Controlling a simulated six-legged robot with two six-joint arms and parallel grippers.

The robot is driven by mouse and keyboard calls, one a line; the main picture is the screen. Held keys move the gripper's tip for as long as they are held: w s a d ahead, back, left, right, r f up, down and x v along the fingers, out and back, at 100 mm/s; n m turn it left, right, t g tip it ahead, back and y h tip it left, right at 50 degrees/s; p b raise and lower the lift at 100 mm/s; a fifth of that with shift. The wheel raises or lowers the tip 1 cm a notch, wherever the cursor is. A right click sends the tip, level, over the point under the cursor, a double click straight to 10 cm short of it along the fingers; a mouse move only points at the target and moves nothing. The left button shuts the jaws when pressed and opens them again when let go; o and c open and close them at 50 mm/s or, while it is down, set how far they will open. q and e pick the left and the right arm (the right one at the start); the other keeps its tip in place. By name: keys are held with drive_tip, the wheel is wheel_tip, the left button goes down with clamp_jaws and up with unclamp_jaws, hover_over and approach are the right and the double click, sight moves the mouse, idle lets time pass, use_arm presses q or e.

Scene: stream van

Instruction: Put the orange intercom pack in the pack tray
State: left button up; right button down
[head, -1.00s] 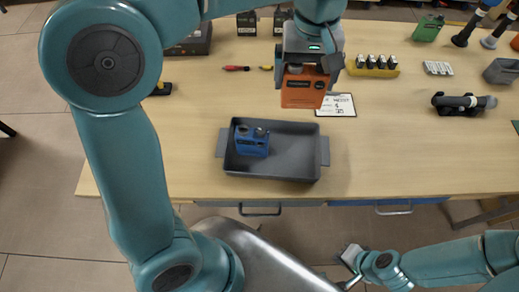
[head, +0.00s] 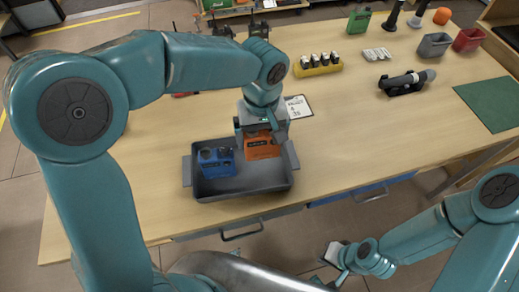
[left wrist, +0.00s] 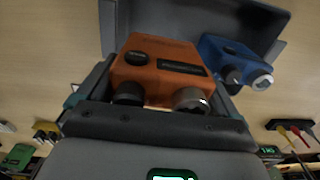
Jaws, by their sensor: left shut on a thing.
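The orange intercom pack (head: 262,147) is held in my left gripper (head: 262,132), which is shut on it. The pack is upright at the right part of the grey pack tray (head: 240,188), beside a blue pack (head: 217,162) in the tray's left part. In the left wrist view, the orange pack (left wrist: 160,65) is between the fingers with its knobs toward the camera, and the blue pack (left wrist: 235,58) is to its right. I cannot tell whether the orange pack touches the tray floor. My right gripper (head: 333,255) is low in front of the table; its jaw state is unclear.
A white label card (head: 298,107) lies behind the tray. A yellow battery holder (head: 318,66), a microphone on a stand (head: 406,82) and a green mat (head: 492,103) are farther right. The table right of the tray is clear.

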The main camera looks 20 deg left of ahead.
sight(261, 150)
use_arm(q)
wheel_tip(261, 150, down, 6)
drive_tip(key=shift+f, duration=0.1)
idle(0.4)
drive_tip(key=shift+f+b, duration=0.1)
drive_tip(key=shift+b, duration=0.25)
drive_tip(key=o, duration=0.9)
drive_tip(key=shift+c, duration=0.2)
drive_tip(key=shift+r, duration=0.2)
wheel_tip(261, 150, up, 12)
drive_tip(key=shift+a+r+p, duration=0.1)
drive_tip(key=shift+p, duration=0.6)
